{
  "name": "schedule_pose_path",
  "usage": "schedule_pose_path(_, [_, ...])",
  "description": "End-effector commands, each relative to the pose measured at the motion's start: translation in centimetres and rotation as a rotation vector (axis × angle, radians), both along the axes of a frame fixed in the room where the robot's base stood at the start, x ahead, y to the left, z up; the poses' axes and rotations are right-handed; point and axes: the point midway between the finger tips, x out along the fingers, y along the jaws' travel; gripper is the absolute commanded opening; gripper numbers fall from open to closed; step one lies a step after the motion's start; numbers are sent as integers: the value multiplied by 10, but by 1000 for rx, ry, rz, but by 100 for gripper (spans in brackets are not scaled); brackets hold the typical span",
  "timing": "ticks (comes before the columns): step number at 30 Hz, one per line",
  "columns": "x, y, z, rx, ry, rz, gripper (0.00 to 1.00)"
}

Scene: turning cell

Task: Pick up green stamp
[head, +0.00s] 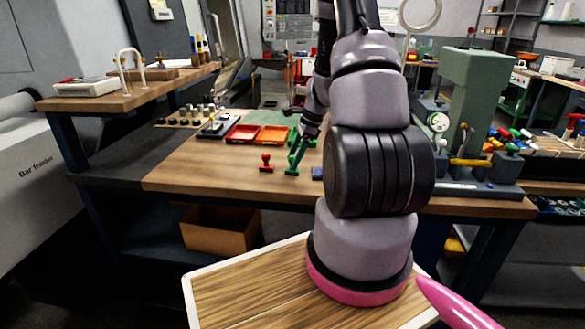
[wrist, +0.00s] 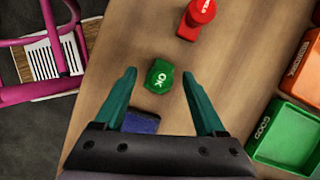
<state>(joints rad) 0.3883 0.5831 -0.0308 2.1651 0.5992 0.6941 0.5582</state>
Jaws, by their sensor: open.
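The green stamp (wrist: 159,76), marked OK on top, stands on the wooden bench in the wrist view. My gripper (wrist: 160,90) is open above it, with its two teal fingers to the left and right of the stamp. No contact shows. In the head view the green stamp (head: 292,169) is partly covered by my gripper (head: 297,150), whose fingers point down at it. The exact height gap cannot be told.
A red stamp (wrist: 196,18) stands close by and also shows in the head view (head: 266,163). A dark blue pad (wrist: 140,122) lies near the left finger.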

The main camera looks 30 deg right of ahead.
Motion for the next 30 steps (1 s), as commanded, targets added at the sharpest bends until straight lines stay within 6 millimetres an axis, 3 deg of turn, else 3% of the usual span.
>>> schedule_pose_path(4, [1, 5, -13, 0, 0, 0, 72])
schedule_pose_path(11, [2, 5, -14, -1, -1, 0, 72])
schedule_pose_path(17, [2, 5, -14, -1, -1, 0, 0])
schedule_pose_path(26, [2, 5, -13, -1, -1, 0, 0])
schedule_pose_path(30, [2, 5, 0, -2, -4, -1, 0])
